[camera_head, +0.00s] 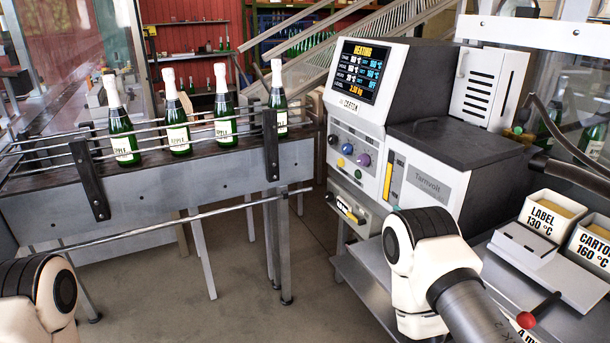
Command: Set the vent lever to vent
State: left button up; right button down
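A small panel (346,209) with a yellow part sits low on the melter's front, too small to read. My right arm rises in front of the melter and runs down to the right, close left of the red knob. My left arm shows only at the bottom left corner. Neither gripper is in view.
Several white-capped bottles (226,106) stand on a railed conveyor (160,185) at the left. Bins marked LABEL 130 °C (544,217) and CARTON 160 °C (592,249) sit at the right. Dark hoses hang at the far right. The floor between conveyor and melter is clear.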

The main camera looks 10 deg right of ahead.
aim_at(361, 222)
jog(key=i+z, duration=0.2)
jog(key=i, duration=0.3)
jog(key=i+j+z, duration=0.2)
jog(key=i, duration=0.3)
jog(key=i+j+z, duration=0.2)
jog(key=i, duration=0.3)
jog(key=i+j+z, duration=0.2)
jog(key=i+j, duration=0.15)
jog(key=i, duration=0.1)
